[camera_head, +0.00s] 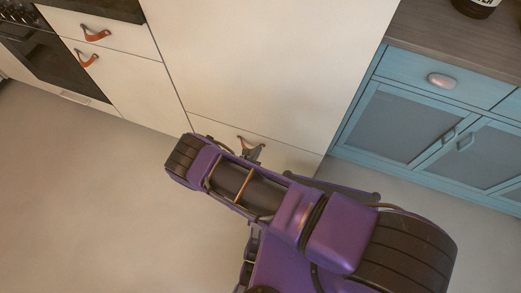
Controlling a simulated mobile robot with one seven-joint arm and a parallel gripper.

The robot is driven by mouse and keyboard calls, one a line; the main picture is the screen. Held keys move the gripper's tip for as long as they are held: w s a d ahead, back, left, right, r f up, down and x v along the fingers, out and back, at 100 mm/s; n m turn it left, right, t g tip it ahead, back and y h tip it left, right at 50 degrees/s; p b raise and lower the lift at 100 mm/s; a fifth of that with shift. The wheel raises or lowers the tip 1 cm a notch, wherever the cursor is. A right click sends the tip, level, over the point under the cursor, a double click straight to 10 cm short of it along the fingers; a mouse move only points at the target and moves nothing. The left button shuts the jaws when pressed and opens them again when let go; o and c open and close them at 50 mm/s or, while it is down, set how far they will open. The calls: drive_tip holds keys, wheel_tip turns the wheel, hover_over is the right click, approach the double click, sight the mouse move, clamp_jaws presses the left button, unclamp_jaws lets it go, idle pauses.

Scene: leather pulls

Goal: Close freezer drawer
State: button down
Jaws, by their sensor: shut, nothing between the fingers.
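The freezer drawer (289,157) is the low cream front at the foot of the tall cream cabinet. Its front looks close to flush with the panel above, though I cannot tell whether a small gap is left. A pull with brown-orange parts (240,140) sits near the middle of its upper edge. The dark grey end of my gripper (251,150) shows in front of the drawer at this pull, shut and empty. I cannot tell whether it touches. My purple arm hides the wrist and the lower left of the drawer.
A blue cabinet (437,83) with a wooden top (440,40) stands at the right, with a dark bottle (477,6) on top. Cream drawers with leather pulls (95,33) and a dark oven (50,57) are at the left. The floor (80,190) at left is clear.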

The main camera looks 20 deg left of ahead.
drive_tip(key=p+v, duration=0.2)
drive_tip(key=v, duration=0.8)
drive_tip(key=shift+s, duration=0.4)
